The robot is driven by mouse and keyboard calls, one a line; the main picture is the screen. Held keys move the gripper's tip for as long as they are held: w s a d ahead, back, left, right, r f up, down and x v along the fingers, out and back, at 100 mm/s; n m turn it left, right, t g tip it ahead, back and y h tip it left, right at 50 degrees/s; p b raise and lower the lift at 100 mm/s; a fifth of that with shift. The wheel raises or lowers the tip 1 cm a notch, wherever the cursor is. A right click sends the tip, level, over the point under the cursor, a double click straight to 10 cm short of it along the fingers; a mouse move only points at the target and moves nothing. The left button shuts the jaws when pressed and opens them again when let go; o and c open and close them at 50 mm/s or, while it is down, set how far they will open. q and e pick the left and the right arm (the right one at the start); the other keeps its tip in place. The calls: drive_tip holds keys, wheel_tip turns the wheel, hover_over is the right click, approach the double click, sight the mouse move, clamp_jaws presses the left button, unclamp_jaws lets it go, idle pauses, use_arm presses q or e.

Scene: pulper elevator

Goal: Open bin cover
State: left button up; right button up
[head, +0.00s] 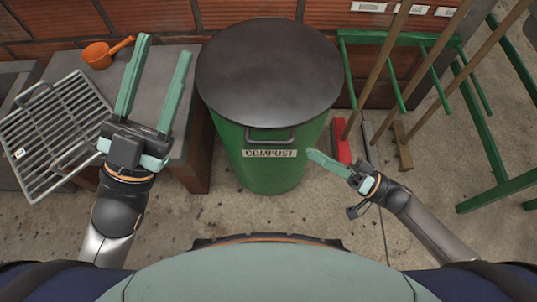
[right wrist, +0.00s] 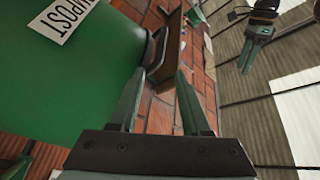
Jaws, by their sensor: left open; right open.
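The green compost bin (head: 262,165) stands in the middle of the head view with a white COMPOST label. Its round dark cover (head: 270,70) lies flat on top, shut. A handle (head: 271,137) sits at the front, just under the cover's rim; it also shows in the right wrist view (right wrist: 158,58). My right gripper (head: 312,154) is open, low and right of the handle, beside the label. In the right wrist view its fingers (right wrist: 160,72) point toward the handle with nothing between them. My left gripper (head: 164,46) is open and empty, left of the bin, over the grey counter.
A green tool rack (head: 420,40) with long wooden handles stands close on the right. A brick wall (head: 240,12) is behind the bin.

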sight(268, 142)
use_arm(q)
drive_tip(key=s+h+b, duration=0.1)
drive_tip(key=f+m+h+b, duration=0.1)
drive_tip(key=shift+s+d+f+b, duration=0.15)
drive_tip(key=shift+s+b, duration=0.15)
drive_tip(key=shift+s, duration=0.05)
use_arm(e)
drive_tip(key=w+a, duration=0.1)
drive_tip(key=a, duration=0.2)
drive_tip(key=w+a+g, duration=0.1)
drive_tip(key=a, duration=0.3)
drive_tip(key=w+a+r+g, duration=0.1)
drive_tip(key=a, duration=0.3)
drive_tip(key=shift+a+r+y, duration=0.1)
drive_tip(key=shift+a+y, duration=0.05)
drive_tip(key=shift+y, duration=0.25)
clamp_jaws()
idle(0.5)
